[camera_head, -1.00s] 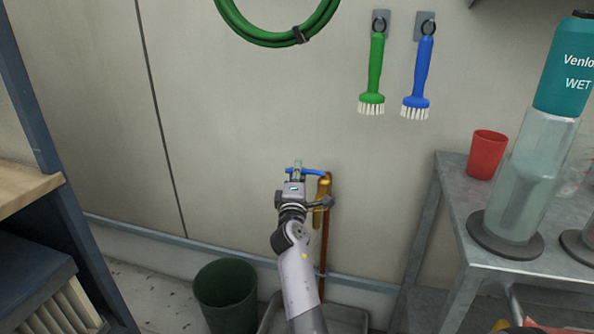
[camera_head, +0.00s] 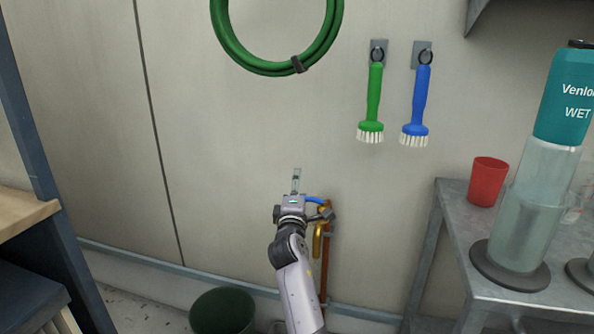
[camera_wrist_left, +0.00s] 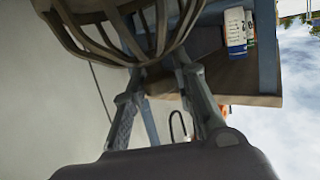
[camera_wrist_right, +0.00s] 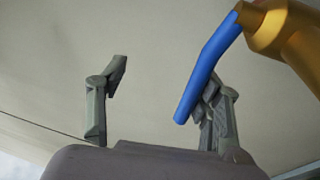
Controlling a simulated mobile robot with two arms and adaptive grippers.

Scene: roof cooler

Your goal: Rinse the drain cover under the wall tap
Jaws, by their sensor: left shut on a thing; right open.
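The wall tap has a brass body (camera_head: 318,240) and a blue lever (camera_head: 315,200), on a copper pipe at the middle of the head view. My right gripper (camera_head: 296,182) is at the tap's upper left, open. In the right wrist view, the blue lever (camera_wrist_right: 208,68) slants down from the brass body (camera_wrist_right: 285,35) across the right-hand finger of the open right gripper (camera_wrist_right: 165,82); whether they touch is unclear. My left gripper (camera_wrist_left: 160,75) shows only in the left wrist view, shut on the slatted, basket-like drain cover (camera_wrist_left: 130,38). No water shows; the spout's outlet is hidden.
A dark green bucket (camera_head: 222,312) stands on the floor left of the tap. A metal table (camera_head: 452,225) with a red cup (camera_head: 487,182) and a dispenser (camera_head: 525,205) is on the right. A green hose (camera_head: 277,65) and two brushes hang above. Shelving (camera_head: 25,215) is at left.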

